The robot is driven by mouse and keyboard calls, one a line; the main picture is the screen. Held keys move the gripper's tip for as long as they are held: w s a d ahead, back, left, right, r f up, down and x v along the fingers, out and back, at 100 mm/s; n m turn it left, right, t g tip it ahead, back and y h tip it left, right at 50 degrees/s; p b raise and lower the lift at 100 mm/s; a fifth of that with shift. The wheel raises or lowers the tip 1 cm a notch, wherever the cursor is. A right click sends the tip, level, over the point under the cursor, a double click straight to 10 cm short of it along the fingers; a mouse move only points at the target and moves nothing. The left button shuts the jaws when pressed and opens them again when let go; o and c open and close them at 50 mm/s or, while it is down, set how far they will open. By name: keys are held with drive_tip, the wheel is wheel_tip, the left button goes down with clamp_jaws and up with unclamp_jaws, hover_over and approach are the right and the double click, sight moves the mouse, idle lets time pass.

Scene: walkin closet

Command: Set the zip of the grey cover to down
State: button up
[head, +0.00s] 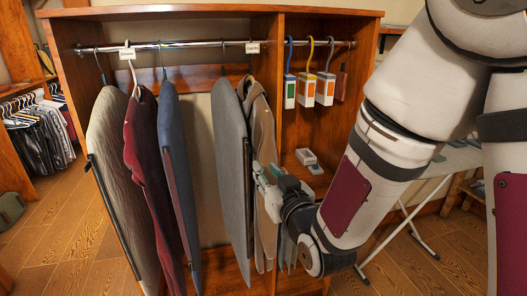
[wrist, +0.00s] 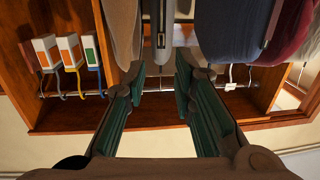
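The grey cover (head: 230,165) hangs from the rail in the middle of the wardrobe, with a dark strip along its front edge. My gripper (head: 262,180) is at this front edge, about halfway down. In the wrist view, which looks upside down, the grey cover (wrist: 160,12) shows nearly edge-on, with a small pale mark, possibly the zip pull (wrist: 160,40), on it. My gripper (wrist: 160,68) is open there, its green-padded fingers apart and lined up on either side of this edge. I cannot tell whether they touch the cover.
A beige garment (head: 263,130) hangs close on the right of the cover. A blue-grey cover (head: 178,170), a maroon garment (head: 145,190) and an olive cover (head: 112,170) hang to the left. Boxed hangers (head: 306,90) hang at the right. An ironing board (head: 455,160) stands behind my arm.

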sight(249, 149)
drive_tip(key=p+x, duration=0.1)
drive_tip(key=x, duration=1.2)
drive_tip(key=shift+a+r, duration=0.15)
drive_tip(key=shift+r, duration=0.1)
clamp_jaws()
drive_tip(key=shift+w, duration=0.1)
